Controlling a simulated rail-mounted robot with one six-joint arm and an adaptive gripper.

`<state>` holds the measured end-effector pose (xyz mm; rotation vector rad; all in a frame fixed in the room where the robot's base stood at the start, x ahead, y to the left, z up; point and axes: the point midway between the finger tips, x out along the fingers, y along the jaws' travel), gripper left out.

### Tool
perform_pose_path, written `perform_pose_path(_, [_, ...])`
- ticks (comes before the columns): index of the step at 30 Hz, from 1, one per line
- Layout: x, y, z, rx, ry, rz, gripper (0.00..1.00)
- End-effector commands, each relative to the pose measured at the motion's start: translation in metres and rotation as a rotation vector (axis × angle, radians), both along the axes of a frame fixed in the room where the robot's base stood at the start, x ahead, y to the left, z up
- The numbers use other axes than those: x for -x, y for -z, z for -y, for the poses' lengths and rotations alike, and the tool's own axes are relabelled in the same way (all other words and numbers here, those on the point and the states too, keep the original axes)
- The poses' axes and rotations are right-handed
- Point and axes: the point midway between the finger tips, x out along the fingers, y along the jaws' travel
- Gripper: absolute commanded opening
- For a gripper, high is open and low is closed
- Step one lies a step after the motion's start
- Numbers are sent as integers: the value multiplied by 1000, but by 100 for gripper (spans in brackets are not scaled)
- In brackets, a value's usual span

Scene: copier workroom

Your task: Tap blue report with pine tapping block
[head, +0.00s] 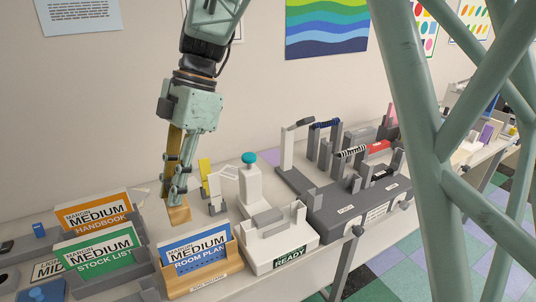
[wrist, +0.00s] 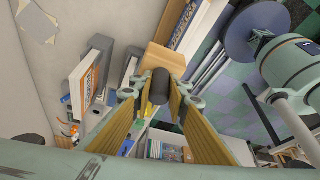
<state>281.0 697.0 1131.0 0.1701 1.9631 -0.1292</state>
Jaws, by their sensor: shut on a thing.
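My gripper (head: 174,188) is shut on the dark round handle (wrist: 160,86) of the pine tapping block (head: 178,215). In the wrist view the pale wooden block (wrist: 160,58) shows just beyond the fingertips. The blue report (head: 196,248), lettered MEDIUM ROOM PLAN, stands upright in a wooden holder (head: 227,262) at the front of the bench. The block hangs just above and behind the report's top left in the head view. In the wrist view the report's blue face and page edges (wrist: 183,25) lie beside the block. I cannot tell whether they touch.
An orange handbook (head: 93,214) and a green stock list (head: 97,250) stand in grey holders to the left. A white device with a teal knob (head: 249,158) and a grey READY stand (head: 290,256) are to the right. A dark grey binding rack (head: 340,205) lies beyond.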

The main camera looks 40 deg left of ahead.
Motion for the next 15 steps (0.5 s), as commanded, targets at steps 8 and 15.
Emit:
perform_pose_path(8, [5, -7, -1, -8, -6, 5, 0])
perform_pose_path(15, [5, -19, -2, -10, -7, 5, 0])
